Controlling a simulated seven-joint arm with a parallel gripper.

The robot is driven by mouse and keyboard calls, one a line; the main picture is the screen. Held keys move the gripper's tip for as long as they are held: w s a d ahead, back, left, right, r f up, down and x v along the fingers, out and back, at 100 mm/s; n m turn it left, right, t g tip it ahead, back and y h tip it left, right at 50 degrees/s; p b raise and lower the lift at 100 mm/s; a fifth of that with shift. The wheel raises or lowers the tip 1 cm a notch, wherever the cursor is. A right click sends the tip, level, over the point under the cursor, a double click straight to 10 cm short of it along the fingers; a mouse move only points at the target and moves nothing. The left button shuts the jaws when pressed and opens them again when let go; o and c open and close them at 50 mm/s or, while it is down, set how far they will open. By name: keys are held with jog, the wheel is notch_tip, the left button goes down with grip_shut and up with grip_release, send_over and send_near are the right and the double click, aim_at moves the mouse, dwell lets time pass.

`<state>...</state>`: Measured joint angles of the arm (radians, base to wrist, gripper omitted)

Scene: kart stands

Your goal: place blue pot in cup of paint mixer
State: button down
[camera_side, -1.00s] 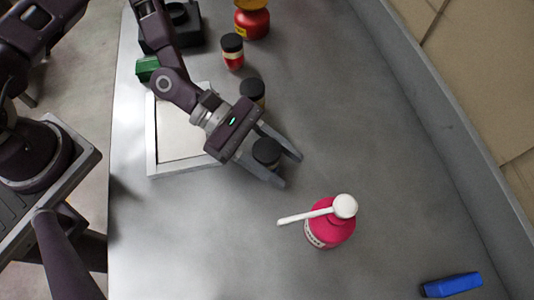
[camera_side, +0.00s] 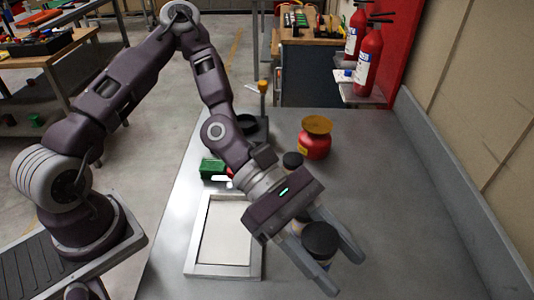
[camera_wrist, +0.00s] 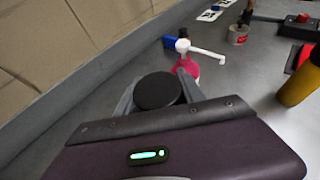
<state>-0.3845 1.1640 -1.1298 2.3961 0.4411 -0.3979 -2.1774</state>
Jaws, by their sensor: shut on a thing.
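My gripper (camera_side: 338,272) is shut on a small pot with a black lid (camera_side: 320,238). The lid also shows in the wrist view (camera_wrist: 158,92), between the fingers. The pot's body is mostly hidden by the fingers, so I cannot confirm its colour. The pot looks upright; I cannot tell whether it touches the table. A black device (camera_side: 250,126) stands at the back of the table, partly behind my arm. It may be the paint mixer; its cup is not clear.
A green block (camera_side: 212,168) and a pale framed tray (camera_side: 188,262) are left. The wrist view shows a pink pump bottle (camera_wrist: 188,68) beyond the held pot. The table's right side is clear.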

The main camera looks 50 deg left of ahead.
notch_tip(320, 180, up, 8)
jog(key=n+t, duration=0.4)
jog(key=t, duration=0.1)
send_over(254, 129)
jog(key=a, duration=0.1)
jog(key=shift+y, duration=0.4)
jog(key=f, duration=1.5)
jog(key=shift+w, duration=0.35)
jog(key=c, duration=0.7)
grip_release()
